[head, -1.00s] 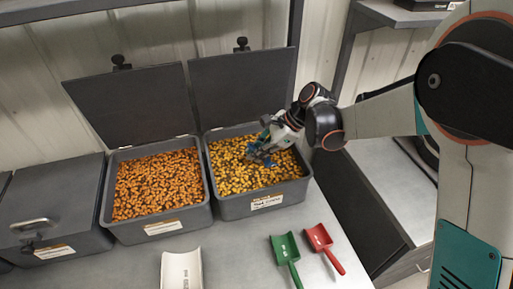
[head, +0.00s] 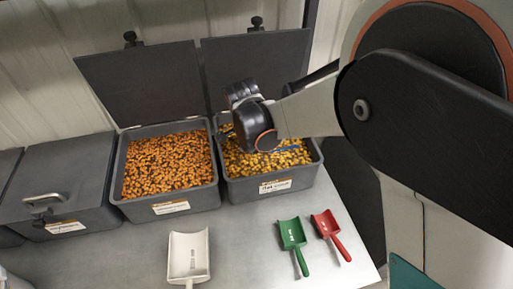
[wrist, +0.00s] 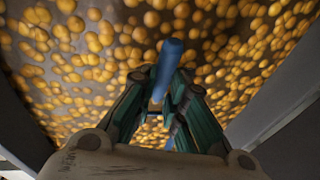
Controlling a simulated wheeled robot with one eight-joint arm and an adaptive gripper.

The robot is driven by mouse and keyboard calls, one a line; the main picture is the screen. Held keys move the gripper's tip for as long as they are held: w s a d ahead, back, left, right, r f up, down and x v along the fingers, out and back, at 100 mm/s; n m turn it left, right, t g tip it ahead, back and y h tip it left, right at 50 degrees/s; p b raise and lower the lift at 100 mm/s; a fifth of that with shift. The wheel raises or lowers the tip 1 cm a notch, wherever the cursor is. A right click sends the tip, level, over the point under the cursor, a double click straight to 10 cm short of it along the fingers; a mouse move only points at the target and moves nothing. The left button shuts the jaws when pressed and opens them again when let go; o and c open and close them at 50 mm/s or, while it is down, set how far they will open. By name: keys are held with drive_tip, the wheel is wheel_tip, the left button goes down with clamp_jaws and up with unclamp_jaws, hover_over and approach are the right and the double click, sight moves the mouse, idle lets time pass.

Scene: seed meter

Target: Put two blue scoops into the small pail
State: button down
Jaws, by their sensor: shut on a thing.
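My gripper (wrist: 165,88) is shut on the blue scoop (wrist: 171,50), whose handle stands between the two fingers in the wrist view. Behind it lie the yellow pellets of the right open bin (head: 230,188). In the head view my wrist joint hides the gripper and most of the scoop; only a thin blue part (head: 289,149) shows over the pellets. I cannot tell whether the scoop holds any pellets or how deep it sits. I cannot make out the small pail for certain in either view.
A second open bin (head: 140,210) with orange pellets stands to the left, and a closed grey bin (head: 60,178) beside it. White (head: 187,255), green (head: 291,235) and red (head: 326,224) scoops lie on the grey counter (head: 240,240) in front. Both raised lids stand behind.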

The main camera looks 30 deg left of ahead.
drive_tip(key=shift+d+r, duration=0.15)
drive_tip(key=shift+r, duration=0.55)
drive_tip(key=shift+r+p, duration=0.95)
drive_tip(key=shift+r, duration=0.35)
drive_tip(key=shift+w+a+p+v, duration=0.15)
drive_tip(key=shift+p+v, duration=0.4)
drive_tip(key=shift+v, duration=0.45)
drive_tip(key=shift+w+a+p+v, duration=0.2)
drive_tip(key=shift+p+v, duration=0.4)
drive_tip(key=shift+v, duration=0.4)
drive_tip(key=shift+w+a+p+v, duration=0.15)
drive_tip(key=shift+p+v, duration=0.4)
drive_tip(key=shift+v, duration=0.45)
drive_tip(key=shift+s+a+r+p, duration=0.25)
drive_tip(key=shift+r+p, duration=0.2)
drive_tip(key=shift+r, duration=0.4)
drive_tip(key=shift+s+a+r+p, duration=0.25)
drive_tip(key=shift+r+p, duration=0.2)
drive_tip(key=shift+r, duration=0.35)
drive_tip(key=shift+s+a+r+p, duration=0.25)
drive_tip(key=shift+r+p, duration=0.2)
drive_tip(key=shift+r, duration=0.4)
